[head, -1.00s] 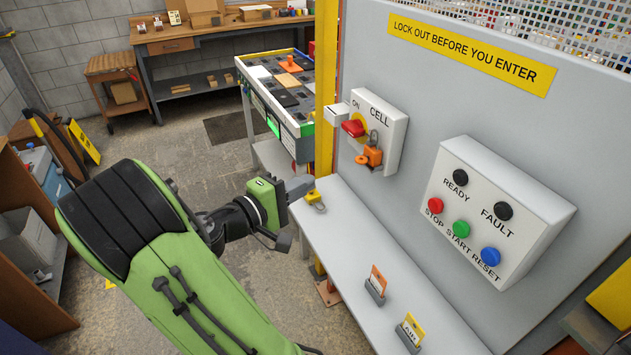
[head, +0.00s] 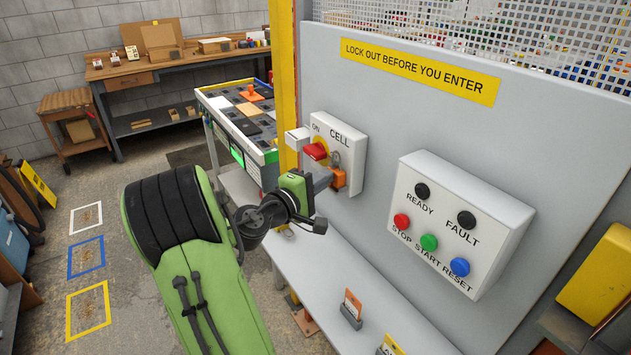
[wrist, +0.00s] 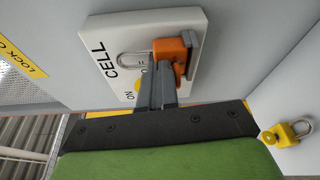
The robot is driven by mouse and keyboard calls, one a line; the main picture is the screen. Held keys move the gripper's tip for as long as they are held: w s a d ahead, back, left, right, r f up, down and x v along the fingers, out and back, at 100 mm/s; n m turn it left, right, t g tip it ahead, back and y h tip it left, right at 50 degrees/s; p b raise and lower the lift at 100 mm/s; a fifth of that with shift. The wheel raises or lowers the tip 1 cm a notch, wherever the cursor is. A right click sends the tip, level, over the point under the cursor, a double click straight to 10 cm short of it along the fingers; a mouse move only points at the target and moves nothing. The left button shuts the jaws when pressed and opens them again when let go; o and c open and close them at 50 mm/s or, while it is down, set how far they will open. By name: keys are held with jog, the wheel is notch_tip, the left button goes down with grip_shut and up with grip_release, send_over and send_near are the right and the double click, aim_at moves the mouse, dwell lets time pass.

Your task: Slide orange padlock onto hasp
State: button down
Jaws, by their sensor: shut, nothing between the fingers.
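The orange padlock (head: 340,179) is at the lower part of the white CELL switch box (head: 350,140), below a grey metal loop. In the wrist view the orange padlock (wrist: 170,48) lies against the box, with a metal shackle or loop (wrist: 133,60) beside it. I cannot tell whether its shackle passes through the hasp. My gripper (head: 324,180) is just left of the padlock. In the wrist view the fingers of my gripper (wrist: 157,82) are together and empty, their tips close to the padlock; contact is unclear. The red switch handle (head: 316,151) is above left.
A button box (head: 455,222) is to the right. A yellow post (head: 284,90) stands left of the switch box.

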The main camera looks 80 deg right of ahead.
dwell(0.4)
jog(key=v, duration=1.8)
jog(key=shift+w, duration=0.5)
jog(key=shift+a+f, duration=0.1)
